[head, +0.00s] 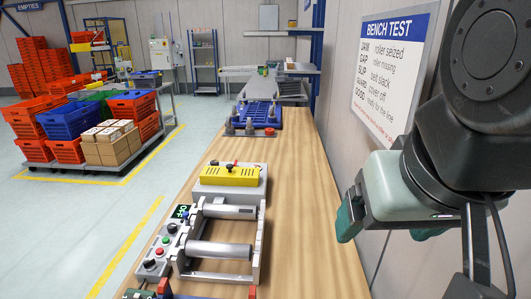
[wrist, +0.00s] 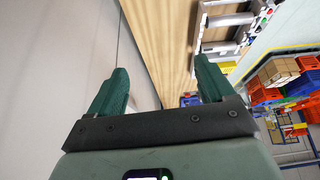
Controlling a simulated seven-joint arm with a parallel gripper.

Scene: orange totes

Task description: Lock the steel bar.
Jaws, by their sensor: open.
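A grey metal frame (head: 260,245) on the wooden bench holds two steel bars or rollers, a far one (head: 230,211) and a near one (head: 220,250). I cannot tell which is the task's steel bar or whether either is locked. Small red parts (head: 165,287) show at the bottom edge, partly cut off. My gripper (head: 390,228) is open and empty, right of the frame and apart from it, near the wall. In the wrist view my gripper (wrist: 162,78) has its teal fingers wide apart, with the frame (wrist: 228,20) beyond at the upper right.
A button panel (head: 155,262) stands left of the frame. A yellow cover with a black knob (head: 230,175) lies behind it, then a blue tray (head: 258,116) with grey parts. A wall sign (head: 392,60) is close by my arm. The bench's right side (head: 310,220) is clear.

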